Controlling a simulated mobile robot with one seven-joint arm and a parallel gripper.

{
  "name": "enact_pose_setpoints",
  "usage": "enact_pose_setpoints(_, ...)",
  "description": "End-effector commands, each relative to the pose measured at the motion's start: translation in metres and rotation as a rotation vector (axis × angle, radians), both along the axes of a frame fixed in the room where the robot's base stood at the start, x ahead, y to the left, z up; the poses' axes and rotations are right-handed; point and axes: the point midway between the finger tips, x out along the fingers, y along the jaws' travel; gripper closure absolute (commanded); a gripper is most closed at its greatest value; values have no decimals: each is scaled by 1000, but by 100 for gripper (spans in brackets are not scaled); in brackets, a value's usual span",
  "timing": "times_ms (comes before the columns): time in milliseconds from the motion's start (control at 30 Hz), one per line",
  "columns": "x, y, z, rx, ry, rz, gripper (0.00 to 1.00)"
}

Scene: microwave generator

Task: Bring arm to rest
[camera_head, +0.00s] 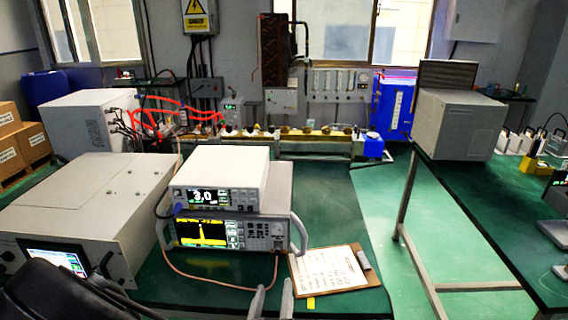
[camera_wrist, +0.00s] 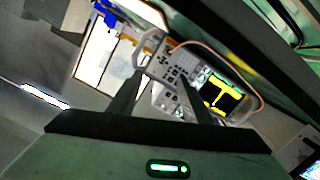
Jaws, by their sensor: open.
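My gripper (camera_wrist: 162,78) shows in the wrist view with its two dark fingers spread apart and nothing between them. Beyond the fingers is a grey bench instrument (camera_wrist: 172,68) with knobs and a yellow-lit screen, seen tilted. In the head view, two grey bars that look like my fingers (camera_head: 274,288) rise at the bottom edge, in front of the instrument with the yellow screen (camera_head: 262,232). My black arm fills the lower left corner. I cannot tell from these views whether the gripper touches anything.
A white unit reading 3.0 (camera_head: 222,180) sits on the instrument. A large beige box (camera_head: 85,195) stands left, and a clipboard (camera_head: 328,268) lies right. A copper-coloured cable loops before the instrument. The right bench (camera_head: 470,190) carries a grey box (camera_head: 456,125); green floor lies between benches.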

Motion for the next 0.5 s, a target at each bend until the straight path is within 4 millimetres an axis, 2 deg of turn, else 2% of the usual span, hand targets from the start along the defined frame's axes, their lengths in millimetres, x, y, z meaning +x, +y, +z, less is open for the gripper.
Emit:
enact_pose_setpoints(67, 8, -6, -11, 108, 126, -63, 55)
enact_pose_setpoints(167, 14, -4, -24, 268, 322, -117, 55)
enact_pose_setpoints(267, 16, 5, -19, 420, 498, -130, 55)
enact_pose_setpoints(367, 16, 12, 3, 540, 637, -104, 55)
enact_pose_setpoints(500, 10, 8, 56, 641, 769, -34, 55)
